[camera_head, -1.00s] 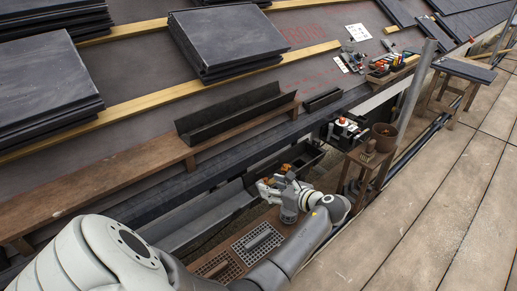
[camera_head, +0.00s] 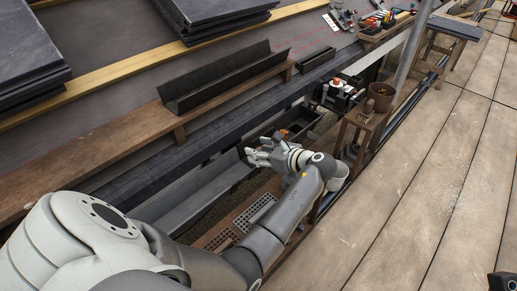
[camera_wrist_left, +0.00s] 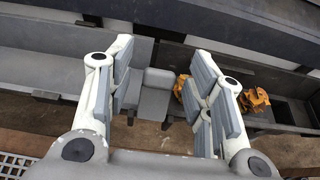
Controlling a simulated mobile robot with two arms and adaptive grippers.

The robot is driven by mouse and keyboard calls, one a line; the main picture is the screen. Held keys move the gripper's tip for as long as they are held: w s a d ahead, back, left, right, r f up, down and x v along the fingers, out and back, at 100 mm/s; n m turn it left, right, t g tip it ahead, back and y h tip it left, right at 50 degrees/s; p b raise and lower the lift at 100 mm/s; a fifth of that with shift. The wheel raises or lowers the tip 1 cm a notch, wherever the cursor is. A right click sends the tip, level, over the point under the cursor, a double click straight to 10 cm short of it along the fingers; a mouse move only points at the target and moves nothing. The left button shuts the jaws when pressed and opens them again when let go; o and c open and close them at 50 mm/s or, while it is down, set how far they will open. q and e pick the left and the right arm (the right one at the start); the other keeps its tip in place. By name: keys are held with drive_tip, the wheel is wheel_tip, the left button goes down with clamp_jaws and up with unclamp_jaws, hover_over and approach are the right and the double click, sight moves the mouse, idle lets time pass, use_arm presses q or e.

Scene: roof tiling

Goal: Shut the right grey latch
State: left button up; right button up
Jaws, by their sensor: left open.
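My left gripper (camera_head: 256,154) is at the gutter line in the head view. In the left wrist view its fingers (camera_wrist_left: 160,85) are spread wide, with nothing clamped between them. A small grey block (camera_wrist_left: 155,96) shows in the gap, beside another grey piece against the left finger; these may be latch parts at the gutter joint. I cannot tell which is the right latch, or whether it is open or shut. The grey gutter (camera_head: 197,197) runs left of the gripper in the head view.
A wooden stand with a brown pot (camera_head: 381,97) stands right of my left arm. Metal grates (camera_head: 254,211) lie below the gutter. The paved floor at right is mostly clear.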

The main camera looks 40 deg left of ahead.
use_arm(q)
drive_tip(key=c, duration=1)
drive_tip(key=shift+c, duration=0.2)
drive_tip(key=shift+r+p, duration=0.1)
drive_tip(key=shift+p, duration=0.45)
